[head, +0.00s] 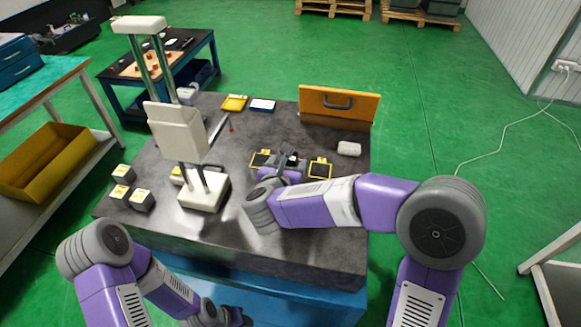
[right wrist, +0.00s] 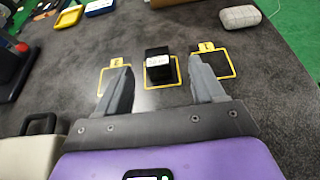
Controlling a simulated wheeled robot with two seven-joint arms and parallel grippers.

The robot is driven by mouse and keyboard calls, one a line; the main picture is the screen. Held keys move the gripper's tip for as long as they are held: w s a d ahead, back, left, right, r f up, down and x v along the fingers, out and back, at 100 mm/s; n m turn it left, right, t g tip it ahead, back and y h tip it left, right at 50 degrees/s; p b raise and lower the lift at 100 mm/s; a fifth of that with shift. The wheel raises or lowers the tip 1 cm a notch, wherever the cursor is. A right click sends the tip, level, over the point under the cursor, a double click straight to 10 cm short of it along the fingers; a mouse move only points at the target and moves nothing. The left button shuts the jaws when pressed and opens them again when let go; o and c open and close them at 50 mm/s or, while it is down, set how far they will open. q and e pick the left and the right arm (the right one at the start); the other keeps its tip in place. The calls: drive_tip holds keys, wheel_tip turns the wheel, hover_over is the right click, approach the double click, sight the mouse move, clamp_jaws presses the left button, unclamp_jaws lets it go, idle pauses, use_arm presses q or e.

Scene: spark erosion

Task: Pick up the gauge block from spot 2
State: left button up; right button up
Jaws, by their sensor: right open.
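The gauge block looks like a dark block with a white label (right wrist: 158,66), standing inside the middle of three yellow-outlined spots in the right wrist view. Its spot number cannot be read. My right gripper (right wrist: 160,88) is open, with its grey fingers on either side of the near part of this spot. The block is ahead between the fingertips, and nothing is held. In the head view my right gripper (head: 288,163) is over the spots and partly hides the block. The left spot (head: 261,159) and right spot (head: 320,169) look empty.
A cream two-post stand (head: 203,191) rises left of the spots. Several small labelled blocks (head: 141,200) sit at the table's left edge. An orange panel with a handle (head: 338,107) stands at the back. A pale rounded object (head: 349,149) lies to the right. Yellow (head: 234,103) and blue-white (head: 262,106) trays lie behind.

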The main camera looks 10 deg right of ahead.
sight(291, 161)
drive_tip(key=x, duration=0.4)
drive_tip(key=b+x, duration=0.1)
drive_tip(key=x, duration=0.2)
drive_tip(key=shift+a+f, duration=0.25)
drive_tip(key=shift+f, duration=0.15)
drive_tip(key=shift+r, duration=0.1)
clamp_jaws()
